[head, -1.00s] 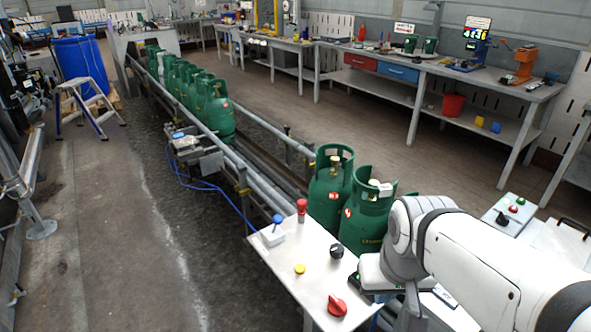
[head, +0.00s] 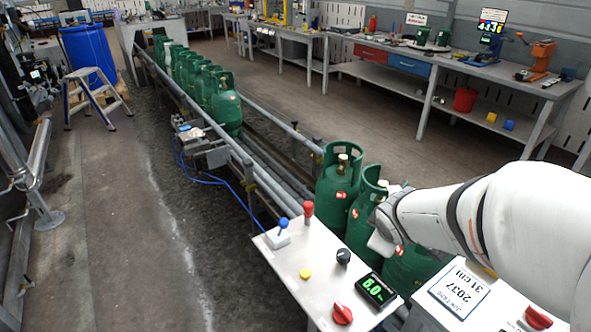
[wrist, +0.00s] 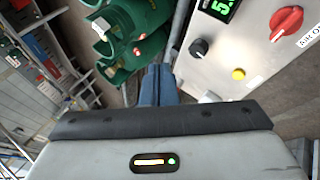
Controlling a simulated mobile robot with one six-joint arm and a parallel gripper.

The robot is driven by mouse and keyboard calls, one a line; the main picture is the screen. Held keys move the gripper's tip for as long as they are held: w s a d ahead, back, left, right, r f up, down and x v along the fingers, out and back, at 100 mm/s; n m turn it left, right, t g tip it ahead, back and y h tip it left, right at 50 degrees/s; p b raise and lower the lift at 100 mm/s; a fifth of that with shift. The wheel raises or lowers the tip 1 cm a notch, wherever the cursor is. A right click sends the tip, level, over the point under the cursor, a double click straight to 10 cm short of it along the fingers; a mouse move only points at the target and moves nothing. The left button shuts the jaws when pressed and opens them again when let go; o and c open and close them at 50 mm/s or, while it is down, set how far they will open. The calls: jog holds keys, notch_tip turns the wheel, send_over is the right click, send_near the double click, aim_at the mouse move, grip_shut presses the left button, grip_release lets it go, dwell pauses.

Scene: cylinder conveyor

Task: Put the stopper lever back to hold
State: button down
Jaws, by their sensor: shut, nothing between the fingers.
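On the near control panel (head: 315,275) a blue-knobbed lever (head: 283,223) rises from a small white base at the far-left corner. A red-knobbed lever (head: 308,209) stands close to its right, by the conveyor. No label shows which is the stopper lever, and their set positions cannot be read. My gripper shows in the wrist view (wrist: 158,72), fingers shut and empty, between the green cylinders and the panel edge. In the head view my arm reaches in from the right, and the fingertips are hidden there. Neither lever shows clearly in the wrist view.
The panel also carries a yellow button (head: 305,274), black knob (head: 343,256), red rotary knob (head: 342,314) and green-digit display (head: 376,289). Green cylinders (head: 338,188) crowd the panel's right side. More cylinders (head: 226,108) stand farther up the conveyor. The floor left is open.

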jog(key=w+a+f+n+y+p, duration=0.1)
jog(key=a+f+n+y, duration=0.1)
jog(key=a+n+y, duration=0.2)
jog(key=w+a+f+n+y, duration=0.2)
jog(key=a+n, duration=0.6)
jog(key=n, duration=0.4)
jog(key=f+y, duration=0.1)
jog(key=y, duration=0.1)
jog(key=shift+w+f+n+y+p, duration=0.2)
jog(key=shift+f+n+y+p, duration=0.1)
jog(key=shift+y+p, duration=0.1)
send_near(281, 229)
notch_tip(281, 229, down, 2)
jog(key=w+a, duration=0.1)
jog(key=shift+w+a+f, duration=0.1)
jog(key=shift+w+a, duration=0.1)
jog(key=shift+w, duration=0.15)
jog(key=shift+a, duration=0.1)
